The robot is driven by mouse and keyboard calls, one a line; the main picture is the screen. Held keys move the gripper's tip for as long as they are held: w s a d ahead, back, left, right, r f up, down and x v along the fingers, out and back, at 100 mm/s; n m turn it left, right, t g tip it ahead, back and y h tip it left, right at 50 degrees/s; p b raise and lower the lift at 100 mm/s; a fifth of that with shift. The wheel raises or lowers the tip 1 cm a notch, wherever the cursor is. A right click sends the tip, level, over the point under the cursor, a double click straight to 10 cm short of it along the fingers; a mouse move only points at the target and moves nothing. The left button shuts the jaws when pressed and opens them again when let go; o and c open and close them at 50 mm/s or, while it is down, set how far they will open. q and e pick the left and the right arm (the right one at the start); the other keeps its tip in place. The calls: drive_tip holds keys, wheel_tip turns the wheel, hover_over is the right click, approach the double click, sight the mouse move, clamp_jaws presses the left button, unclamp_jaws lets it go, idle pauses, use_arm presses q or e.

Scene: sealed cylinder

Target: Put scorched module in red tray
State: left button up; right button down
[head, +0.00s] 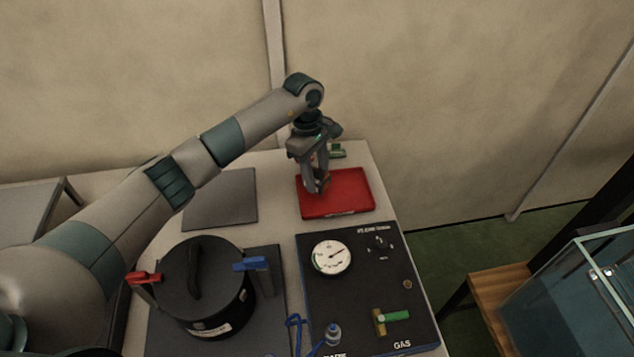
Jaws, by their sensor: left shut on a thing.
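The red tray (352,190) lies flat near the far right end of the table. My left gripper (318,187) points down over the left part of the tray. Its jaws are shut on a small brownish thing, the scorched module (323,184), which is mostly hidden by the fingers. I cannot tell whether the module touches the tray floor. My right gripper is not in view.
A glass tank (590,290) stands at right.

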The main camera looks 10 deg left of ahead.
sight(317, 185)
use_arm(q)
drive_tip(key=shift+f, duration=0.25)
wheel_tip(317, 185, down, 3)
drive_tip(key=shift+r+p, duration=0.15)
drive_tip(key=shift+p, duration=0.85)
drive_tip(key=shift+f, duration=0.4)
drive_tip(key=shift+f, duration=0.1)
drive_tip(key=o, duration=1.1)
